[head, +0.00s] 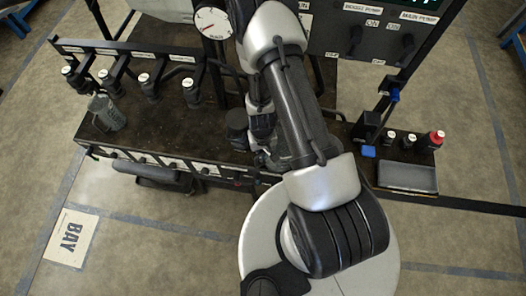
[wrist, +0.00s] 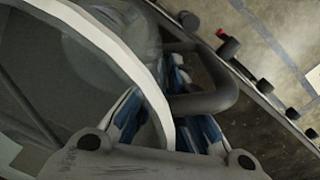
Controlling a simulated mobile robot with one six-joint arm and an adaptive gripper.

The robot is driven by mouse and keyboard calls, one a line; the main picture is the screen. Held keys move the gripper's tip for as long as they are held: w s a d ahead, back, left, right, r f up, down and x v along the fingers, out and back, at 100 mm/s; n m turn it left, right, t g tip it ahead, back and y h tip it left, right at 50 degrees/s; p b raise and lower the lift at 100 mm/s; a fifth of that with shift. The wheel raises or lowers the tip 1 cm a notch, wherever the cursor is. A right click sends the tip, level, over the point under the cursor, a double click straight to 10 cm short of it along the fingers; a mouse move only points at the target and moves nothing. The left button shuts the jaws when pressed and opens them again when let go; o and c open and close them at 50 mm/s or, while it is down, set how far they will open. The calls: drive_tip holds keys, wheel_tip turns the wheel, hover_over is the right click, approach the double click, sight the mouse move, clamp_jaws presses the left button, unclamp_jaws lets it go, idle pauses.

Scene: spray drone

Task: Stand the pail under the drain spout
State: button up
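In the wrist view a large clear vessel with a pale rim (wrist: 142,72), which I take to be the pail, fills the left side, very close to the camera. A dark grey looped handle (wrist: 215,98) stands off beside its rim. My gripper (wrist: 168,128) has its blue-and-white finger pads on both sides of the rim and handle, and looks shut on the vessel there. The exact contact is hidden. In the head view my own arm covers the gripper and most of what it holds. I cannot make out the drain spout for certain.
A grey jug (head: 107,112) stands at the left of the dark bench (head: 160,125), below several labelled black valves (head: 110,78). A pressure gauge (head: 212,20) is above. Small bottles (head: 412,141) and a grey tray (head: 407,177) sit at the right. Floor in front is clear around a BAY sign (head: 71,238).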

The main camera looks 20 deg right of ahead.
drive_tip(key=shift+o, duration=1.4)
drive_tip(key=w+a+r+n+t+p, duration=0.1)
drive_tip(key=r+p, duration=0.2)
drive_tip(key=r, duration=1)
drive_tip(key=w+a+r+t+y+p, duration=0.1)
drive_tip(key=a+r+p, duration=0.1)
drive_tip(key=r, duration=1.1)
drive_tip(key=w+a+r+n+p, duration=0.1)
drive_tip(key=r+p, duration=0.2)
drive_tip(key=r, duration=1)
drive_tip(key=s+r+t, duration=0.2)
drive_tip(key=s+r, duration=1.3)
drive_tip(key=shift+d+r+t+h, duration=0.25)
drive_tip(key=shift+r+t+h, duration=0.05)
drive_tip(key=shift+r+h, duration=0.1)
